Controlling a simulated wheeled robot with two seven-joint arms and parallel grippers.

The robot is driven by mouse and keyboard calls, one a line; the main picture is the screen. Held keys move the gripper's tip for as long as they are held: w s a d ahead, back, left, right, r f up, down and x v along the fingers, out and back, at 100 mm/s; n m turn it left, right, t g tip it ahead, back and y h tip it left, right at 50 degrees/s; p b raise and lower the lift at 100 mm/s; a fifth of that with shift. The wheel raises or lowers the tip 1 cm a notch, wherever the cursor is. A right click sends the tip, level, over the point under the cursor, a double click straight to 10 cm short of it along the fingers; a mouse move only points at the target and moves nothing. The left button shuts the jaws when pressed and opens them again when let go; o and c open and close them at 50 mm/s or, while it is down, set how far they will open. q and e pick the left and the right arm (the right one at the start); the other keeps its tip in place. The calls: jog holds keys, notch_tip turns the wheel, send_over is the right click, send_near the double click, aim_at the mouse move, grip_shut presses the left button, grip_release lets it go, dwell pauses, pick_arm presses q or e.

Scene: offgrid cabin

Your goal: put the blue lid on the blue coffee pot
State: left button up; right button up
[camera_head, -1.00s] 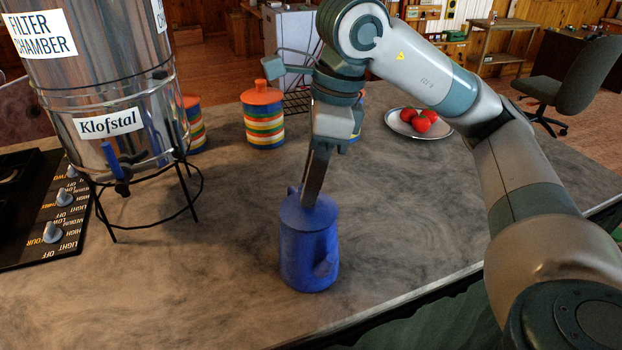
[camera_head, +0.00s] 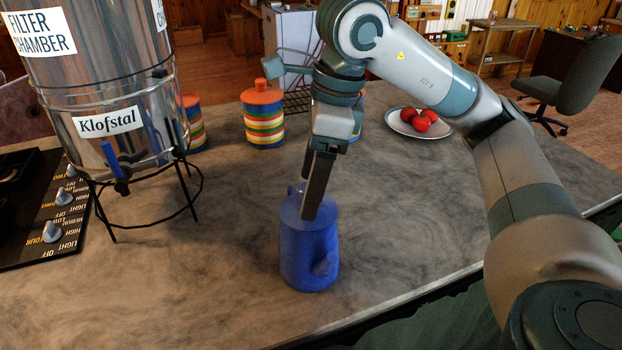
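The blue coffee pot (camera_head: 308,258) stands upright on the grey countertop, its spout or handle bulging at the lower right. The blue lid (camera_head: 293,210) appears as the flat blue top of the pot; its knob is hidden behind my fingers, and I cannot tell how exactly it is seated. My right gripper (camera_head: 312,213) points down from above, with its fingertips at the middle of the lid. The fingers overlap in this view, so their gap is hidden. My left gripper is not in view.
A metal water filter (camera_head: 105,85) on a black wire stand (camera_head: 150,222) is at the left, beside a stove (camera_head: 45,215). Striped canisters with orange lids (camera_head: 263,115) and a plate (camera_head: 398,124) of red fruit stand behind. The counter around the pot is mostly clear.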

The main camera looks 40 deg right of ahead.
jog(key=shift+p+v, duration=0.6)
jog(key=shift+v, duration=0.4)
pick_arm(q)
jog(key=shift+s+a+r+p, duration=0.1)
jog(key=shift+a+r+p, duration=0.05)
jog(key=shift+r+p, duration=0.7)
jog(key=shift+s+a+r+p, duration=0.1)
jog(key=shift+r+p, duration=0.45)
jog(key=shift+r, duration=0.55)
pick_arm(e)
jog(key=shift+v, duration=2.5)
